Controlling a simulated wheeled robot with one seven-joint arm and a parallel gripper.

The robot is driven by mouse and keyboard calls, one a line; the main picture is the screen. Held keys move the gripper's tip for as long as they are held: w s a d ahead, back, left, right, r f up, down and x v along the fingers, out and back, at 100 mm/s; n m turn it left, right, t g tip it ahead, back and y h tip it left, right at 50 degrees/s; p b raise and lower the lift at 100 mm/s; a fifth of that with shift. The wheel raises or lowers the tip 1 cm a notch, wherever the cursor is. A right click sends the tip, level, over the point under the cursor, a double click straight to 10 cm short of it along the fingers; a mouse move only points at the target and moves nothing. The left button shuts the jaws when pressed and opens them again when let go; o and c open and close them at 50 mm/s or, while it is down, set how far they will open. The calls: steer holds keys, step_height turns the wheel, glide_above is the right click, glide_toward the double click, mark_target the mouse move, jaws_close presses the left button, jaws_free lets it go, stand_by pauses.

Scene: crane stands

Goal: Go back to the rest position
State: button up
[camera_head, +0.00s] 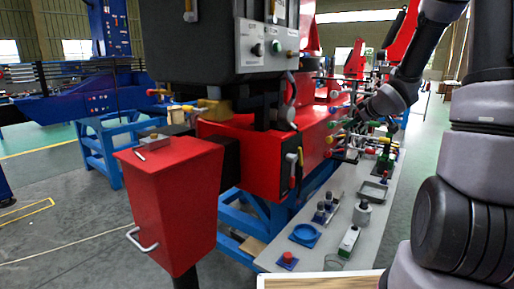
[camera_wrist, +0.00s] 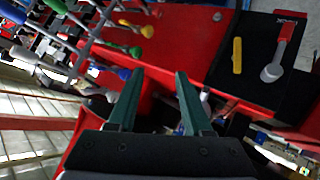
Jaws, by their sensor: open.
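My gripper (camera_wrist: 157,76) is open in the wrist view, with two dark green fingers apart and nothing between them. The fingers point toward a red machine body (camera_wrist: 190,30) and a row of coloured knobs (camera_wrist: 137,38). I cannot tell from this view whether a finger touches anything. In the head view my arm reaches in from the right, and its far end is near the coloured knobs (camera_head: 331,140) on the red machine (camera_head: 258,156). The fingers themselves are not clear there.
A red box with a handle (camera_head: 176,200) stands at left front. Floor at the left is open.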

steer(key=s+r+m+g+h, duration=0.2)
steer(key=s+r+m+h, duration=0.35)
steer(key=s+r, duration=0.7)
steer(key=s+a+m+g+y, duration=0.1)
steer(key=s+a+m+y, duration=0.1)
steer(key=s, duration=0.7)
steer(key=s+a+r+m+g+y, duration=0.1)
steer(key=s+a+m+y, duration=0.2)
steer(key=s+a, duration=0.4)
steer(key=s+m, duration=0.1)
steer(key=s, duration=0.2)
steer(key=shift+s+a+r+y, duration=0.2)
steer(key=shift+s+r+y, duration=0.05)
steer(key=shift+s+y, duration=0.1)
